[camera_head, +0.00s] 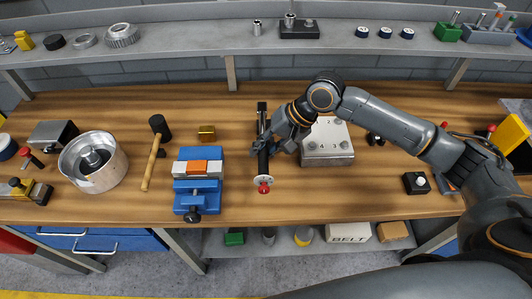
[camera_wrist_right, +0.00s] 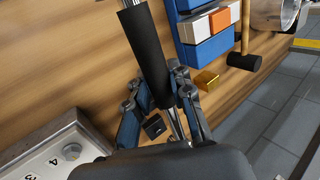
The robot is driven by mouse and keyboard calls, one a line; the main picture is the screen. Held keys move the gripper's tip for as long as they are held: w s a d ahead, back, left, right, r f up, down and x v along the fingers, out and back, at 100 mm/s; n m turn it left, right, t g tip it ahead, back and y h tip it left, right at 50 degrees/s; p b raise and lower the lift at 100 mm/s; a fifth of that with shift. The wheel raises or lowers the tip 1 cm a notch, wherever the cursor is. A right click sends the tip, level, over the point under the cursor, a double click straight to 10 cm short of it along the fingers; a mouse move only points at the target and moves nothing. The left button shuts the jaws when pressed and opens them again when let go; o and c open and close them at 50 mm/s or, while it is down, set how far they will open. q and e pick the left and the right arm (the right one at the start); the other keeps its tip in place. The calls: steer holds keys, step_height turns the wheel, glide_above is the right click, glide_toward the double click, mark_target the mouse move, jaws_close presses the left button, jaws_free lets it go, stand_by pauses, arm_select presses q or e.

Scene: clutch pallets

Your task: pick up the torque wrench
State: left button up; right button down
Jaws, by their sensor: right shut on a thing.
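The torque wrench (camera_head: 263,163) has a black grip, a silver collar and a red end knob. It lies lengthwise near the middle of the workbench in the head view, knob towards the front edge. My right gripper (camera_head: 273,140) is shut on it, around its middle. In the right wrist view the black grip of the torque wrench (camera_wrist_right: 145,45) runs up between the blue-grey fingers of my right gripper (camera_wrist_right: 158,88). The fingers hide part of it. Whether it touches the bench I cannot tell. My left gripper is not in view.
A blue vise (camera_head: 197,186) with an orange and white piece stands left of the wrench, a brass block (camera_head: 206,133) behind it. A numbered metal plate (camera_head: 327,145) sits close to the right.

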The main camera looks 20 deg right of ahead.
steer(key=s+a+r+b, duration=0.1)
steer(key=s+a+r, duration=0.4)
steer(key=s, duration=0.4)
steer(key=shift+s+a+r+b, duration=0.25)
steer(key=shift+a+r+b, duration=0.15)
steer(key=shift+r, duration=0.5)
